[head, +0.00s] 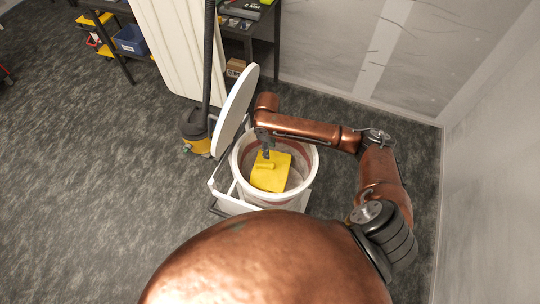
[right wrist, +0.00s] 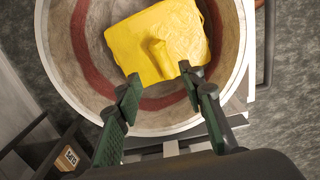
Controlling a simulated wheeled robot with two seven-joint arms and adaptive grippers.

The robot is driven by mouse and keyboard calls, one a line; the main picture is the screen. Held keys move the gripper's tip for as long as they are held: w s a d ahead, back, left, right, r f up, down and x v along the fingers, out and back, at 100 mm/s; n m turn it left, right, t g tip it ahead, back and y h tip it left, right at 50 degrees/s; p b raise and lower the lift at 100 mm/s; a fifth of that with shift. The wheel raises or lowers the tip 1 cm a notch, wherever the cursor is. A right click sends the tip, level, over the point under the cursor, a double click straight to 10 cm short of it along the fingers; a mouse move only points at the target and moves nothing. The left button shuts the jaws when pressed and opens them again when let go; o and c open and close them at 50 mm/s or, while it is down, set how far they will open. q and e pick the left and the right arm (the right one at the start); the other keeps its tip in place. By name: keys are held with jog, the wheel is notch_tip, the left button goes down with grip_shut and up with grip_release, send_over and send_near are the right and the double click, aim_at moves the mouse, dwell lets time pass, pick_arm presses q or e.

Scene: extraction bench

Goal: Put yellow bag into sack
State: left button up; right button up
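The yellow bag (head: 270,174) lies within the round opening of the sack (head: 238,164), which has a pale rim and a reddish band inside. In the right wrist view the bag (right wrist: 165,40) shows a raised tab on top, and the sack's rim (right wrist: 160,128) surrounds it. How deep the bag sits is hard to tell. My right gripper (head: 267,152) is over the sack at the bag's far edge. In the right wrist view its green-padded fingers (right wrist: 160,84) are spread apart, with nothing between them. My left gripper is out of view.
The sack stands in a white frame with a raised white lid (head: 235,112) on its left. A yellow and black vacuum (head: 195,130) with a dark hose is behind. Shelves (head: 250,30) stand at the back, walls at right. Open carpet lies left.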

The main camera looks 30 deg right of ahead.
jog(key=shift+r, duration=1.25)
